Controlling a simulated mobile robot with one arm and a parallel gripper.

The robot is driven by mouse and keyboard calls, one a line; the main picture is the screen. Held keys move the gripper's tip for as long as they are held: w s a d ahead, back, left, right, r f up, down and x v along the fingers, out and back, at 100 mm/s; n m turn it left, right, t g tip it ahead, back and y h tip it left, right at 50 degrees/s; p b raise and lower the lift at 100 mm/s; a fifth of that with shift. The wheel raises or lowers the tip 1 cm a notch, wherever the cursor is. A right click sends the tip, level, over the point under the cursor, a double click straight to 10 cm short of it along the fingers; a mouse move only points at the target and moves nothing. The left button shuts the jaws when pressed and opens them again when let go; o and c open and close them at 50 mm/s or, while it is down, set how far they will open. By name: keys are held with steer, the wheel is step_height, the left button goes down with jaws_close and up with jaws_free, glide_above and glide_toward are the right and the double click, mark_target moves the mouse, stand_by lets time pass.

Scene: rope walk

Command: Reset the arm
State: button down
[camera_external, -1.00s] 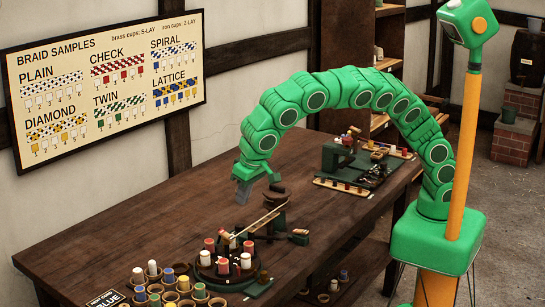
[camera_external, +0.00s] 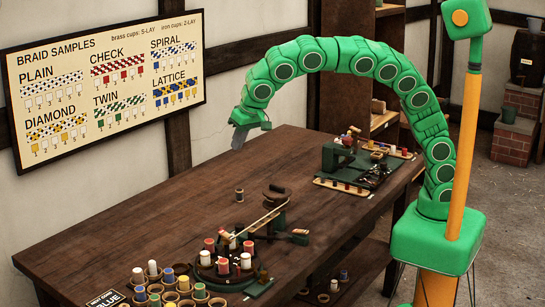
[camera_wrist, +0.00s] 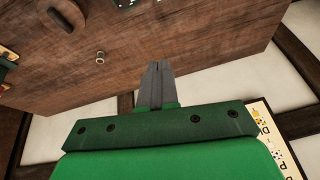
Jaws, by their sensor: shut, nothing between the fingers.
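My green segmented arm arches over the dark wooden bench (camera_external: 150,215) in the external view. My gripper (camera_external: 238,141) hangs at the arm's far end, above the bench's back edge near the wall. In the wrist view my gripper (camera_wrist: 154,68) shows its two grey fingers pressed together with nothing between them. It touches nothing that I can see. A small spool (camera_external: 239,195) stands alone on the bench, below my gripper, and it also shows as a small round thing in the wrist view (camera_wrist: 100,57).
A braiding stand (camera_external: 235,265) with red and white bobbins stands at the bench front. Cups of coloured spools (camera_external: 170,282) sit to its left. A green machine (camera_external: 350,160) stands at the far end. The sample board (camera_external: 105,80) hangs on the wall. The bench's left middle is clear.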

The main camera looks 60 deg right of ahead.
steer(key=w+d+r+m+t, duration=0.1)
steer(key=d+r, duration=0.4)
steer(key=d, duration=0.7)
steer(key=w+d+r+t, duration=0.1)
steer(key=d+r, duration=0.3)
steer(key=d, duration=0.8)
steer(key=w+d+r+m, duration=0.15)
steer(key=d+r, duration=0.35)
steer(key=d, duration=0.7)
steer(key=s+d+f+n+g, duration=0.1)
steer(key=s+d+f+g, duration=0.1)
steer(key=s+d+f, duration=0.2)
steer(key=s+d+f+n+g, duration=0.1)
steer(key=s+d+f+g, duration=0.2)
steer(key=s+f, duration=0.8)
steer(key=s+d+f+n+g, duration=0.2)
steer(key=s+d+f, duration=0.5)
steer(key=s, duration=1.4)
steer(key=shift+d+f+g, duration=0.15)
steer(key=shift+f+g, duration=0.25)
steer(key=shift+g, duration=0.3)
